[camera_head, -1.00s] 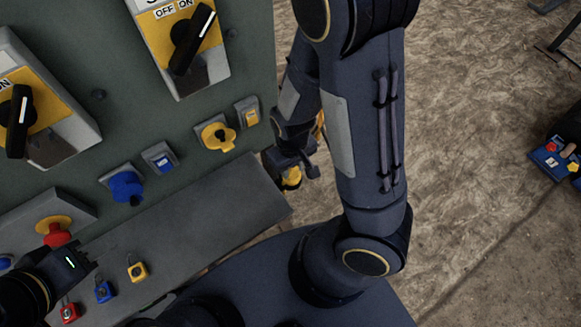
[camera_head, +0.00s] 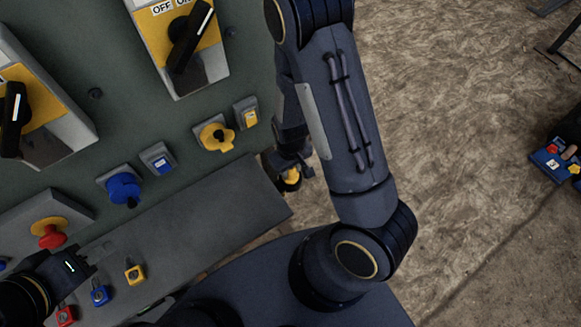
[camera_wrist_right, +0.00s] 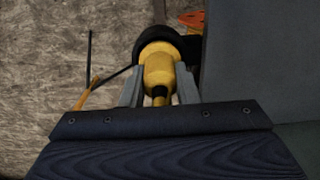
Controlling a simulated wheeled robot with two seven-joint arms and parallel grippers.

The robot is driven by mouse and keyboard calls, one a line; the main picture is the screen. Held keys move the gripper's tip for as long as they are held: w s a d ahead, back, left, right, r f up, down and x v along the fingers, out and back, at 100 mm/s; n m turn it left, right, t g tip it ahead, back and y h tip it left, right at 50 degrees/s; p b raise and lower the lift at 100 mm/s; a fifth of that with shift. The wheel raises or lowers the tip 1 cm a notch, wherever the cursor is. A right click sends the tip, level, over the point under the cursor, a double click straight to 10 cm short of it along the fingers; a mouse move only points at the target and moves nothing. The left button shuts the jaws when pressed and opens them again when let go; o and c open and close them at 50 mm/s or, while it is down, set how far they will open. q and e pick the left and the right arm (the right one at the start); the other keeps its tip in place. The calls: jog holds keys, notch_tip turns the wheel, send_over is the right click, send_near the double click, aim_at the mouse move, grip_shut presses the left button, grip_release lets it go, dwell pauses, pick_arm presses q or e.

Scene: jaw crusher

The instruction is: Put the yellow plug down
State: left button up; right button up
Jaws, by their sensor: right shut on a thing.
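The yellow plug (camera_wrist_right: 160,72) sits between the two grey fingers of my right gripper (camera_wrist_right: 160,88) in the right wrist view, with a dark part at its far end. In the head view my right gripper (camera_head: 293,170) is beside the right end of the panel's ledge, and part of the yellow plug (camera_head: 291,178) shows under it. The gripper is shut on the plug and holds it over the brown floor; its height is unclear. My left gripper (camera_head: 80,264) is at the lower left near the ledge; its finger gap is not clear.
The green panel (camera_head: 110,120) carries a yellow socket (camera_head: 215,136), a blue socket (camera_head: 123,188), and a red and yellow knob (camera_head: 50,233). Red, blue and yellow (camera_head: 135,274) padlocks lie on the grey ledge (camera_head: 200,225). Bare floor (camera_head: 450,140) spreads at the right.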

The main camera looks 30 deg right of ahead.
jog(key=o, duration=0.8)
jog(key=shift+r, duration=0.25)
notch_tip(320, 180, up, 11)
jog(key=shift+f+p, duration=0.2)
jog(key=shift+p, duration=0.8)
jog(key=s+r+m+t+y, duration=0.1)
jog(key=s+r+t, duration=0.1)
jog(key=s+r, duration=0.2)
jog(key=s+r+m+t+y, duration=0.1)
jog(key=s+r, duration=0.3)
jog(key=r, duration=0.4)
jog(key=s+a+r+t+y, duration=0.1)
jog(key=s+r+t, duration=0.1)
jog(key=s+r, duration=0.2)
notch_tip(320, 180, up, 3)
jog(key=shift+r+m+t+y, duration=0.1)
jog(key=shift+m+t+y, duration=0.2)
jog(key=shift+m+y, duration=0.1)
jog(key=shift+w, duration=0.1)
